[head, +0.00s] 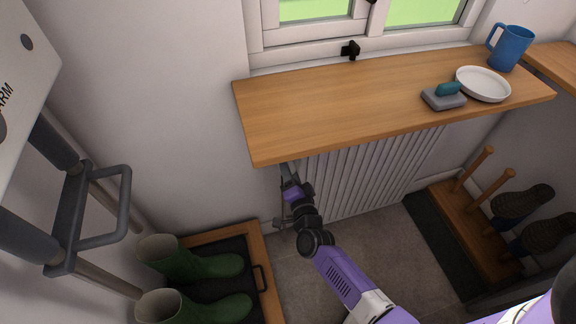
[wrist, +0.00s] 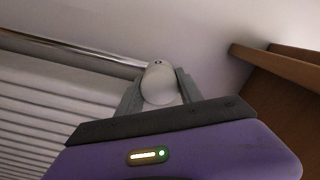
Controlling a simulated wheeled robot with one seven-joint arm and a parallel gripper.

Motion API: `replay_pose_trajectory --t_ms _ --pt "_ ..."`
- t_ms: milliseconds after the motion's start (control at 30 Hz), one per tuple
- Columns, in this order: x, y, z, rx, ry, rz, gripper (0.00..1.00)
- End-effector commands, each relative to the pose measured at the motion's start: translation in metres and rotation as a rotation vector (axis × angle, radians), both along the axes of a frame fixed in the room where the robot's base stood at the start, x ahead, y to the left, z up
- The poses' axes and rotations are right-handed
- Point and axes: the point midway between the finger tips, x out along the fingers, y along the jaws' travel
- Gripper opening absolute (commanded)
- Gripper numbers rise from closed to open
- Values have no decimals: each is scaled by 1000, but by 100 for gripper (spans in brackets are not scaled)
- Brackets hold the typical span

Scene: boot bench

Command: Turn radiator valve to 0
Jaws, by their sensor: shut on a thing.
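The radiator valve (wrist: 159,84) is a rounded white knob at the end of a metal pipe in the wrist view. My gripper (wrist: 160,88) is shut on it, with one grey finger on each side. No number or mark can be read on the knob. In the head view my gripper (head: 286,170) reaches under the left end of the wooden shelf, beside the radiator (head: 365,175). The valve is hidden there by the shelf and my arm.
The wooden shelf (head: 370,95) overhangs the radiator and holds a grey brush (head: 443,99), a white plate (head: 483,85) and a blue mug (head: 511,48). A boot rack (head: 465,215) is at right.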

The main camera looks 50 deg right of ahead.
Motion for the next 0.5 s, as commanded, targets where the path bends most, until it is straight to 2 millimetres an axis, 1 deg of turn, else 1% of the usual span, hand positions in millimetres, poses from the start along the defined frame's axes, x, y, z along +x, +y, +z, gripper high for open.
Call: replay_pose_trajectory --t_ms 500 --pt "0 1 -2 -32 25 3 3"
